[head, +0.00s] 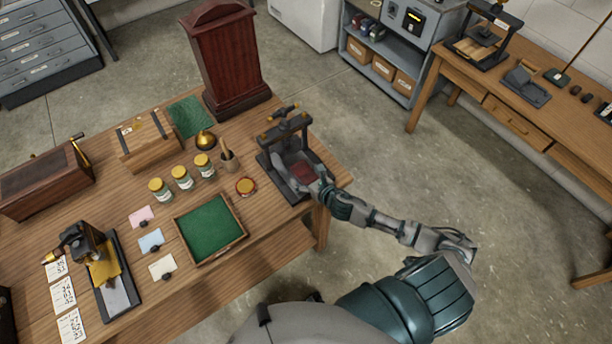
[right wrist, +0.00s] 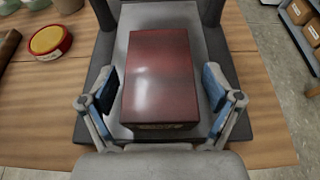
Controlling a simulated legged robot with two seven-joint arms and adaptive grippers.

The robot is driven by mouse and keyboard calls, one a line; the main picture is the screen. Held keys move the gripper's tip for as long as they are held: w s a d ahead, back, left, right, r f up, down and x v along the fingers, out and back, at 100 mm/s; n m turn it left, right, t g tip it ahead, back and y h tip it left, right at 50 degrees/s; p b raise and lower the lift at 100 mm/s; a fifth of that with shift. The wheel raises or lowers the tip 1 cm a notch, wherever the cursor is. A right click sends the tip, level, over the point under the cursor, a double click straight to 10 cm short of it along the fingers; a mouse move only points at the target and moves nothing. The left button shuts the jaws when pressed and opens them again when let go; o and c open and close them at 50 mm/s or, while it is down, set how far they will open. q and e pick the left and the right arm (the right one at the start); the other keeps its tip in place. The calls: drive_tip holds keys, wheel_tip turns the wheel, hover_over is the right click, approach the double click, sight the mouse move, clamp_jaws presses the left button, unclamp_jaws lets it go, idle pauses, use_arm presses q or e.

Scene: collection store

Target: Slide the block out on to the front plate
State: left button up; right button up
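The dark red block (right wrist: 160,70) lies flat on a grey plate (right wrist: 208,42) of the small black press. In the head view the block (head: 302,170) shows partly, below the press frame (head: 286,128) at the table's right end. My right gripper (head: 316,180) is at the near side of the press. In the right wrist view its two fingers are open, one on each side of the block, with a small gap on both sides. The block's far end is near the press uprights. My left gripper is not in view.
A tall dark red cabinet (head: 227,60) stands behind. The table's right edge is close to the press.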

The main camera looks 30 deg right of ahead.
drive_tip(key=v, duration=1.2)
drive_tip(key=shift+d+f, duration=0.1)
drive_tip(key=shift+f, duration=0.05)
idle(0.3)
